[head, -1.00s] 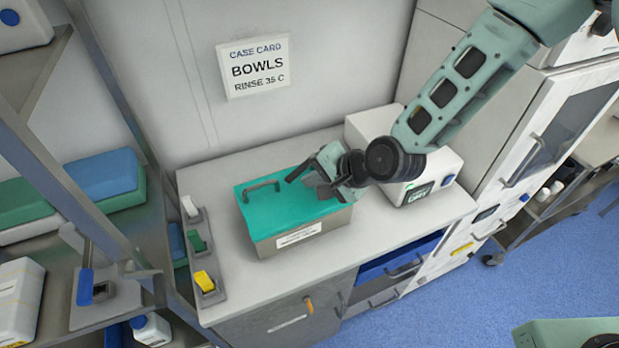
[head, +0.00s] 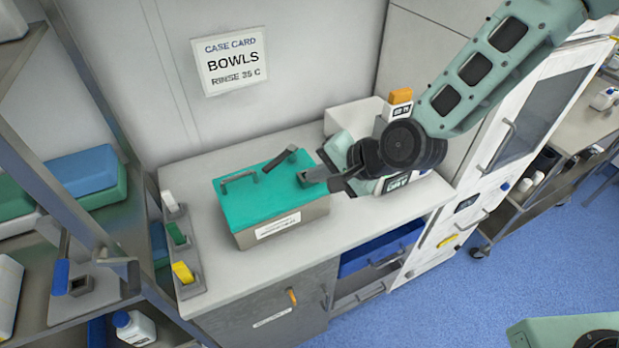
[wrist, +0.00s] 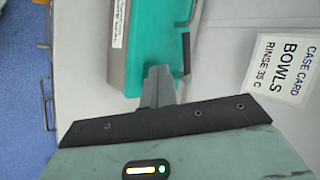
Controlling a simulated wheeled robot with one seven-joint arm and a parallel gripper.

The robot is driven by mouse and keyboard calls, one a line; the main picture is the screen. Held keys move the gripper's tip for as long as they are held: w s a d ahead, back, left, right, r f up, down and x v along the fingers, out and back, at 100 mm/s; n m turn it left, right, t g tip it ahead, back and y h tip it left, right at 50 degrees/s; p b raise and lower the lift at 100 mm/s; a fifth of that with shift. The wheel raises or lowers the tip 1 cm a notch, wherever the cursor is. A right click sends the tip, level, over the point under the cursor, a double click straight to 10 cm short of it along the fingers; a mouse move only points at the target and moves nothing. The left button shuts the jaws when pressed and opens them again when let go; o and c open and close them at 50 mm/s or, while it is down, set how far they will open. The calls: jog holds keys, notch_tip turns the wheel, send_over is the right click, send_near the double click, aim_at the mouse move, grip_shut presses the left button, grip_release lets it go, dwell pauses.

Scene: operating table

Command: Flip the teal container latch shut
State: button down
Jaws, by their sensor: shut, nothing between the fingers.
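The metal container (head: 285,225) with a teal lid (head: 262,200) stands on the counter, lid down. A grey handle (head: 238,180) rises from the left of the lid. The dark latch lever (head: 280,158) sits near the back right of the lid and looks raised at a slant. In the wrist view the lever (wrist: 186,52) shows as a dark bar beside the lid. My gripper (head: 305,177) is shut and empty, its tips at the lid's right end, to the right of and nearer than the lever. I cannot tell whether they touch the lid.
White, green and yellow rocker switches (head: 180,235) line the counter's left edge. A white device (head: 350,118) stands behind my gripper. A wall card (head: 229,62) reads BOWLS, RINSE 35 C. The counter in front of the container is clear. A blue drawer (head: 380,248) is open below.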

jog(key=v, duration=0.5)
jog(key=shift+s+f+m+t+y, duration=0.7)
jog(key=shift+f+t+y, duration=1.1)
jog(key=shift+f, duration=0.65)
jog(key=b+x, duration=0.2)
jog(key=x, duration=0.2)
jog(key=b+x, duration=0.2)
jog(key=x, duration=0.2)
jog(key=r+b+x, duration=0.1)
jog(key=b+x, duration=0.1)
jog(key=x, duration=0.3)
jog(key=shift+w, duration=0.4)
jog(key=shift+a, duration=0.1)
